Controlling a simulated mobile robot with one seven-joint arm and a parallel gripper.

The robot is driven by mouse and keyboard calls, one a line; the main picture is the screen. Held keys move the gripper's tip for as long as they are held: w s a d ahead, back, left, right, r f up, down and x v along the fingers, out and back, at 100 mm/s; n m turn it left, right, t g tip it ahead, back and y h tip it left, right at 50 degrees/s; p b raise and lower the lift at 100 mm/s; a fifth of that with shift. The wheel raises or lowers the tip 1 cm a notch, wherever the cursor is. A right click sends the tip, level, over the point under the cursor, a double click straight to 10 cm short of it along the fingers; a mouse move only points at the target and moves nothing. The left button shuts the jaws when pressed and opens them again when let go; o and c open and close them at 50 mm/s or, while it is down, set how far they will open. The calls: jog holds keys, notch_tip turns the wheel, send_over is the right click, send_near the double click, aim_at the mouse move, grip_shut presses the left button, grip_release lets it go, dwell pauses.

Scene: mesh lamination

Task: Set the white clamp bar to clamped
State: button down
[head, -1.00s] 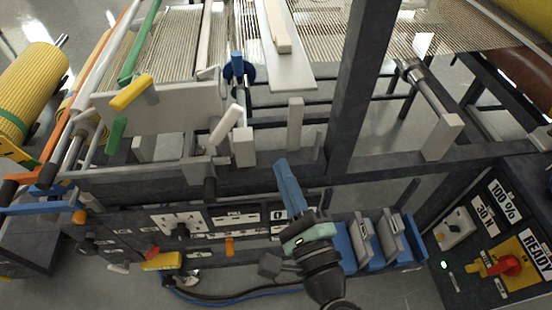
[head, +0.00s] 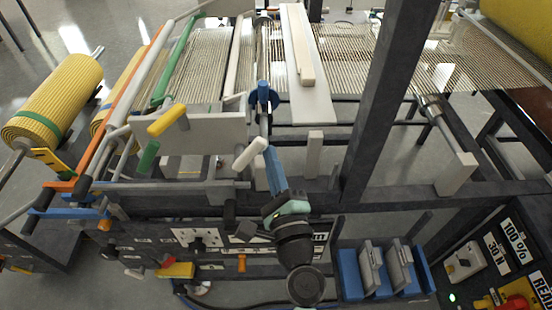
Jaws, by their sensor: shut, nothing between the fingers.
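A white bar (head: 238,58) runs from front to back over the mesh strands, left of the wide white board. A white lever handle (head: 250,154) stands tilted at the front of the frame, its upper end leaning right. I cannot tell for sure that bar and handle are one piece, nor whether the bar presses on the mesh. My gripper (head: 270,152) has blue fingers, shut and empty, pointing up and away. Its tips are close to the right of the white handle; I cannot tell whether they touch it.
A yellow handle (head: 167,120) and a green handle (head: 147,156) stand to the left. A blue lever (head: 263,95) is just behind my fingertips. A dark upright post (head: 385,110) rises on the right. Blue-and-grey blocks (head: 372,268) sit at the lower right.

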aim_at(259, 146)
jog(key=shift+a+r+n+p, duration=0.3)
jog(key=shift+r+n+p, duration=0.25)
jog(key=shift+n, duration=0.35)
jog(key=shift+a+r+n+g+y+p, duration=0.3)
jog(key=shift+a+r+n+g+p, duration=0.3)
jog(key=shift+n+p, duration=0.65)
jog(key=a+r+n+g+h+p, duration=0.1)
jog(key=a+n+p, duration=0.6)
jog(key=n+p, duration=0.1)
jog(key=shift+r+n+g+p, duration=0.15)
jog(key=shift+n+g+p, duration=0.25)
jog(key=shift+p, duration=0.25)
